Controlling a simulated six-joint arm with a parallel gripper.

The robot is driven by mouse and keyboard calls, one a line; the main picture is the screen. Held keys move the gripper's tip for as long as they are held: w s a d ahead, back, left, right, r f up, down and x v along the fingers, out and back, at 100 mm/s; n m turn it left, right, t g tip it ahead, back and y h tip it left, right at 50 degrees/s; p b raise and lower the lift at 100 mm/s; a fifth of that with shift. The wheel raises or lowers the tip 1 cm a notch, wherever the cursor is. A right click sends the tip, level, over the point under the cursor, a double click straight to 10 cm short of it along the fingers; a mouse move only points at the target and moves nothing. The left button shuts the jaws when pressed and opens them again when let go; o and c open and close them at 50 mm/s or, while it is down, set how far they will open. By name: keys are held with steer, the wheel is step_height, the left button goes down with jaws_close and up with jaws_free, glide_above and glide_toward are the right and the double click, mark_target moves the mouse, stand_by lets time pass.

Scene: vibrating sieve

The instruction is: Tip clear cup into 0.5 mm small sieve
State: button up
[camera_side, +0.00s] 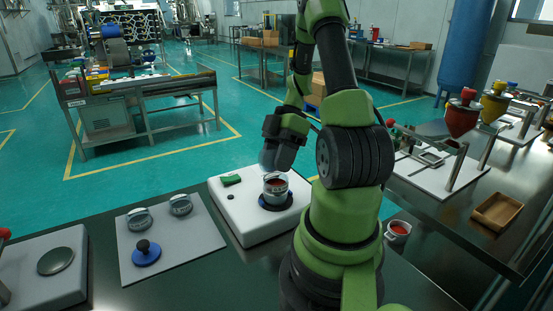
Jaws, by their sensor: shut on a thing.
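My gripper (279,160) is low over the vibrating sieve base (234,209). It is shut on the clear cup (267,160), which shows only faintly, tilted, at the fingers. Just below it a small round metal sieve (276,192) stands on the dark blue disc (276,203) of the white base. Dark red material shows inside the sieve's rim. The mesh size cannot be read. The fingers hide most of the cup, and its contents cannot be made out.
Two more small metal sieves (139,219) (181,205) and a blue lid with a black knob (146,253) lie on a grey mat (198,246). A white-walled cup of red material (398,231) stands right of my arm. A balance (55,261) is at far left.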

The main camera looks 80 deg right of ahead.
mark_target(263, 152)
steer(key=g+h, duration=0.2)
steer(key=h, duration=0.1)
steer(key=w+a+g+h, duration=0.1)
steer(key=g, duration=0.1)
steer(key=shift+r+m, duration=0.25)
steer(key=shift+m, duration=0.15)
steer(key=g+h, duration=0.3)
steer(key=w+r+m+g+h, duration=0.1)
steer(key=shift+a+h, duration=0.3)
steer(key=shift+a, duration=0.05)
step_height(263, 152, up, 2)
steer(key=g+h, duration=0.2)
steer(key=g, duration=0.1)
steer(key=shift+m+g+h, duration=0.3)
steer(key=shift+m+h, duration=0.1)
steer(key=shift+r+m+g+h, duration=0.4)
steer(key=shift+r+g+h, duration=0.55)
steer(key=shift+g, duration=0.35)
steer(key=shift+a, duration=0.1)
